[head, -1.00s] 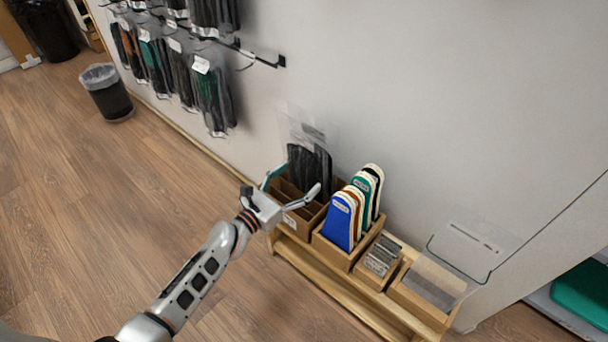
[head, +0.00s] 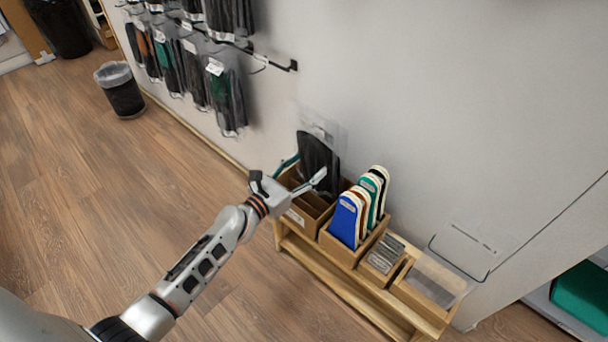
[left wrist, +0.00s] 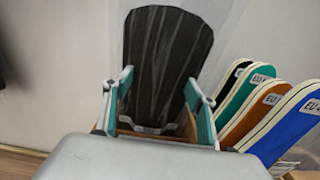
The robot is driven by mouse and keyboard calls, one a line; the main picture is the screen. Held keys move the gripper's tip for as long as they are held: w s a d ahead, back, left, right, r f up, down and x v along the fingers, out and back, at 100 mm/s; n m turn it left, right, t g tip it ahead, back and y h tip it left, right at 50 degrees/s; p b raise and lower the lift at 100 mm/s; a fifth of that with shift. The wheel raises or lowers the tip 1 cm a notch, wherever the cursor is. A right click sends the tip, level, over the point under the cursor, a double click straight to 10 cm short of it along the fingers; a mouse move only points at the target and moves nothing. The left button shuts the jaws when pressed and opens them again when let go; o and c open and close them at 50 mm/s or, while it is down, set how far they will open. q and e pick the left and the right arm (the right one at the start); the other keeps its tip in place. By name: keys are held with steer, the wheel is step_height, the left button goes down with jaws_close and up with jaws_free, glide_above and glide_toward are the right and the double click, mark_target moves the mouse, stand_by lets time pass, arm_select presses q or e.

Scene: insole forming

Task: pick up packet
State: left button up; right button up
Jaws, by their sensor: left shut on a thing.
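A clear packet (head: 318,162) with dark insoles stands upright above the left wooden box (head: 297,215) on the shelf. In the left wrist view the packet (left wrist: 165,65) rises straight ahead between the two teal-padded fingers. My left gripper (head: 305,172) reaches in from the left and is shut on the packet; it also shows in the left wrist view (left wrist: 160,100). The packet's lower edge is hidden behind the gripper and box. My right gripper is not in view.
Blue, brown, green and black insoles (head: 358,210) stand in the neighbouring box, close right of the gripper. A box of grey cards (head: 385,254) and a clear-topped box (head: 433,281) follow along the shelf. Packets (head: 228,95) hang on the wall; a bin (head: 121,92) stands left.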

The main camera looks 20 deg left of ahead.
mark_target(307, 143)
arm_select(q)
steer(key=r+p, duration=0.1)
steer(key=r, duration=0.3)
steer(key=r+p, duration=0.2)
steer(key=r, duration=0.2)
steer(key=shift+w+r, duration=0.2)
steer(key=shift+r, duration=0.05)
steer(key=s, duration=0.1)
steer(key=s+f, duration=0.1)
steer(key=s+a, duration=0.1)
steer(key=shift+s+a+f, duration=0.1)
steer(key=shift+s+f, duration=0.1)
steer(key=shift+s, duration=0.15)
steer(key=v, duration=1.4)
steer(key=shift+s, duration=0.2)
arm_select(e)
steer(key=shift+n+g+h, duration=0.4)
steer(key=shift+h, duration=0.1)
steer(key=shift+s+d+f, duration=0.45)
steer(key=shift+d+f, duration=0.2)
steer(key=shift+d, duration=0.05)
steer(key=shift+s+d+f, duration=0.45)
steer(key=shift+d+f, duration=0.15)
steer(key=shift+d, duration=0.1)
arm_select(q)
steer(key=shift+a, duration=0.15)
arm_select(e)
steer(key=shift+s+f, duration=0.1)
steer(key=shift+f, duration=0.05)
